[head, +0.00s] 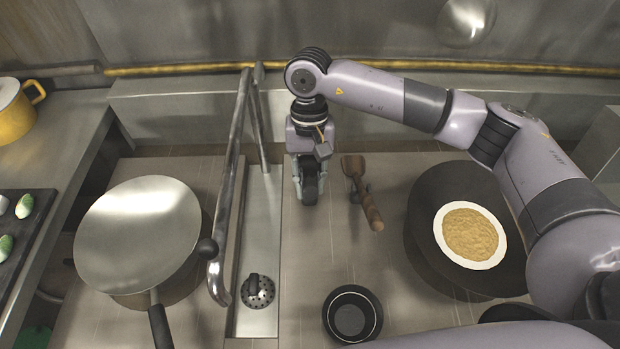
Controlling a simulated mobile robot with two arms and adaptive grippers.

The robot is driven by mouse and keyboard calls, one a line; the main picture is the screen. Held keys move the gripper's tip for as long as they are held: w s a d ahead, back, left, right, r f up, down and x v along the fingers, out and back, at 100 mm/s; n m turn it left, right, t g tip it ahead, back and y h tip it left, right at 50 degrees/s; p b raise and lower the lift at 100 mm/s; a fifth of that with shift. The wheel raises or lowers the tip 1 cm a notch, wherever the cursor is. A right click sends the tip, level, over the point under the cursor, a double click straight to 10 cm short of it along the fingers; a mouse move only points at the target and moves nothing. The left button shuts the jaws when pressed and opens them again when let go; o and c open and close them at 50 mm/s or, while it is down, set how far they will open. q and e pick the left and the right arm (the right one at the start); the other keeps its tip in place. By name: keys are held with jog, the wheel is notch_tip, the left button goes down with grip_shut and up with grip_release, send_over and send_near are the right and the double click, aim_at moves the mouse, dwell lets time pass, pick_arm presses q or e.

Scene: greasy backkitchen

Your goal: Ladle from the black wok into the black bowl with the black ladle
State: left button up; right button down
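The black wok (425,232) stands at the right, partly behind my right arm. It holds a tan, grainy mass (470,234) with a white border. The black bowl (336,313) sits upright at the front middle and looks empty. My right gripper (309,198) points down at the back middle of the counter, left of the wooden utensil and well away from wok and bowl. A dark part shows at its fingers; I cannot tell whether it is finger or a held thing. I cannot make out the black ladle for certain. My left gripper is not in view.
A wooden utensil (369,206) lies between my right gripper and the wok. A metal rail (228,190) rises beside a narrow channel with a perforated drain piece (258,291). A lidded pan (138,235) stands left, a yellow pot (14,112) far left.

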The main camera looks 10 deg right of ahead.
jog(key=shift+r, duration=0.15)
jog(key=shift+r+p, duration=0.75)
jog(key=shift+r, duration=2.6)
jog(key=shift+r, duration=0.1)
notch_tip(320, 180, up, 10)
jog(key=p, duration=0.2)
jog(key=shift+p, duration=0.35)
